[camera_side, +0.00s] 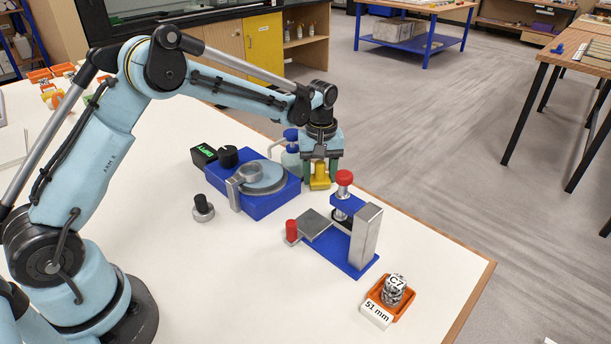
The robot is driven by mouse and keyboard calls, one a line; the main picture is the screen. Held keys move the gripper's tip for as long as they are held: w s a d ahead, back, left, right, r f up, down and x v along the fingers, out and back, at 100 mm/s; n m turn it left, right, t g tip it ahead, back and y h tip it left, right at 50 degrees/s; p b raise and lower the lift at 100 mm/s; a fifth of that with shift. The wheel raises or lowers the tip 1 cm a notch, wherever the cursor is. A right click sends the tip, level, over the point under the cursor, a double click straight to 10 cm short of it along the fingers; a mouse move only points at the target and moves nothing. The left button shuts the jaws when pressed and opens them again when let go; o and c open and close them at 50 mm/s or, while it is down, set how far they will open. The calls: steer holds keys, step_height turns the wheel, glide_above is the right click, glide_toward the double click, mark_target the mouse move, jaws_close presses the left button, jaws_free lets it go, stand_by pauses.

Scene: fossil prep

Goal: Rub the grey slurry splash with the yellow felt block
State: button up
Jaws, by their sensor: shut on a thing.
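My gripper (320,172) is above the white table, between the blue grinding machine and the blue clamp stand. Its two dark green fingers are shut on the yellow felt block (320,180), whose lower part shows below them. I cannot tell whether the block touches the table. I cannot make out the grey slurry splash in this view; the gripper, the block or the machines may hide it.
The blue machine (252,203) with a round grey disc stands left of my gripper, a blue-capped bottle (290,157) close behind. The blue stand (352,262) with red knobs is close in front. An orange tray (406,311) sits near the right edge. The front-middle table is clear.

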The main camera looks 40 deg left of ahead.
steer(key=shift+r, duration=3.85)
steer(key=shift+d, duration=0.1)
